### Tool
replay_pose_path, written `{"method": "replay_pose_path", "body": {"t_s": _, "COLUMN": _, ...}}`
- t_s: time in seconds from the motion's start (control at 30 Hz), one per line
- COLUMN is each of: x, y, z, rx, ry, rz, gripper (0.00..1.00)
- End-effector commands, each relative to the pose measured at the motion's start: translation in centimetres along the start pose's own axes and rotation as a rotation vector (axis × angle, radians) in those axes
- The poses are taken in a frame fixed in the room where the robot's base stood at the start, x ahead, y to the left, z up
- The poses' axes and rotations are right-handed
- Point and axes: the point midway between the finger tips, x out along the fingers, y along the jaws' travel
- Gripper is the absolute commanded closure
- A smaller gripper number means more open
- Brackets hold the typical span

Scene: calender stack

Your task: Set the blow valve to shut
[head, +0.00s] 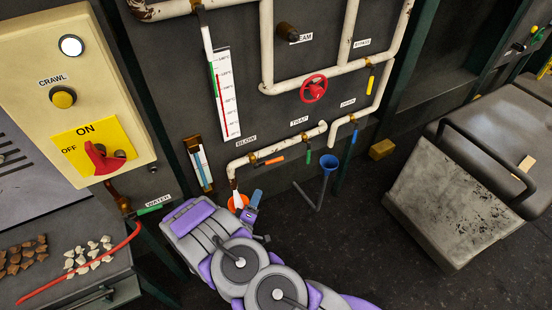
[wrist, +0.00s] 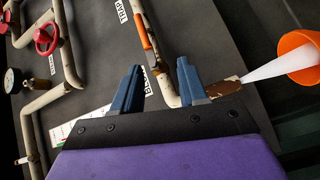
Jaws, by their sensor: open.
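The blow valve is an orange lever (head: 269,161) on a white pipe low on the dark panel, right of the BLOW label (head: 246,140). The lever lies roughly along the pipe in both views; in the wrist view, the orange lever (wrist: 142,30) is beyond my fingertips. A white plume (wrist: 270,68) runs from the pipe's brown end (wrist: 224,88) to an orange funnel (wrist: 300,52). My gripper (head: 254,200) is open and empty, below the lever and beside the orange funnel (head: 238,202). In the wrist view, my gripper (wrist: 159,65) has its fingers spread, apart from the lever.
Nearby on the pipes are a green lever (head: 308,157), a blue funnel (head: 329,162), a yellow lever (head: 370,79) and a red handwheel (head: 314,89). A cream switch box (head: 70,100) stands left. A grey block (head: 455,205) stands right.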

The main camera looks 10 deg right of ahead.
Motion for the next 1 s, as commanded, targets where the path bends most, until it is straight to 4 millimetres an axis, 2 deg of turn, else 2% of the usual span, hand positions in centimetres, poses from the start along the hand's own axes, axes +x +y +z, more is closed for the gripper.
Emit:
{"method": "replay_pose_path", "body": {"t_s": 0.2, "x": -1.0, "y": 0.7, "z": 1.0, "rx": -0.116, "ry": 0.046, "rz": 0.125, "gripper": 0.58}}
{"method": "replay_pose_path", "body": {"t_s": 0.37, "x": -0.5, "y": 0.9, "z": 1.1, "rx": -0.127, "ry": 0.048, "rz": 0.138, "gripper": 0.58}}
{"method": "replay_pose_path", "body": {"t_s": 0.57, "x": 1.8, "y": 1.1, "z": 1.1, "rx": -0.125, "ry": 0.047, "rz": 0.136, "gripper": 0.58}}
{"method": "replay_pose_path", "body": {"t_s": 1.0, "x": 8.4, "y": 2.1, "z": 0.7, "rx": -0.122, "ry": 0.046, "rz": 0.139, "gripper": 0.58}}
